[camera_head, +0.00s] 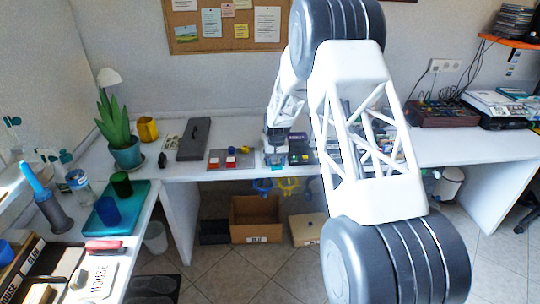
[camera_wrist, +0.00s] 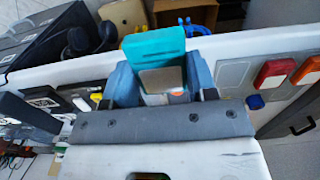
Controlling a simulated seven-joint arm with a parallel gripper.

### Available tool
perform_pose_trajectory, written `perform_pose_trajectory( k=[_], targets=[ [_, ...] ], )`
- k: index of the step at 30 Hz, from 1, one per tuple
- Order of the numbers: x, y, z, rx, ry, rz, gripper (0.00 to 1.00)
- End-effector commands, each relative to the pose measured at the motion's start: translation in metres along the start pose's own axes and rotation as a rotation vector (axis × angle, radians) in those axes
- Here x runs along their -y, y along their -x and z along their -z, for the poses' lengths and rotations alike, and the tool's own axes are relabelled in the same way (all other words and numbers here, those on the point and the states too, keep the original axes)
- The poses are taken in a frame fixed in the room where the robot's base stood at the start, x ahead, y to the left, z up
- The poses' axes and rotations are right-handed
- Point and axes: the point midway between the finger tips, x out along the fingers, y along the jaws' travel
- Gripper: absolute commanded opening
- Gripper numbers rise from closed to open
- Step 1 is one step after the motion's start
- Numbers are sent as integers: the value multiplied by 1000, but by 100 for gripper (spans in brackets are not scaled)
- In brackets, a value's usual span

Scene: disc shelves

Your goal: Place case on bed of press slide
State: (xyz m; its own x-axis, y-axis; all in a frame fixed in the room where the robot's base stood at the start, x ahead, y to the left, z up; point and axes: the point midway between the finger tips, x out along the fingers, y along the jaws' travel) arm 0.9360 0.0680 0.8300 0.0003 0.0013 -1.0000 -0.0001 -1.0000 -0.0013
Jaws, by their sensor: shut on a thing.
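A teal flat case (camera_wrist: 155,42) is held in my gripper (camera_wrist: 160,78), between two blue-grey fingers in the wrist view. A beige patch shows on the face turned to the camera. In the head view my gripper (camera_head: 275,154) is low over the long white table, near its front edge, and a small teal part of the case (camera_head: 274,159) shows below it. I cannot tell whether the case touches the table. A dark device with a label (camera_head: 300,152) stands just right of the gripper. I cannot make out the press slide's bed for sure.
A grey panel with red, white, yellow and blue parts (camera_head: 232,158) lies left of the gripper. A dark grey long box (camera_head: 194,139) is farther left. Blue and yellow hooks (camera_head: 263,185) hang below the table edge. A cardboard box (camera_head: 255,218) is on the floor.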

Motion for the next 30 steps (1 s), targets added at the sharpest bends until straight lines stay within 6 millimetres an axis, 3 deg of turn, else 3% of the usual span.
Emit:
perform_pose_trajectory(
  k=[8,30],
  targets=[
    [1,-3,17,1,0,0,29],
    [8,-11,106,-1,0,0,29]
  ],
)
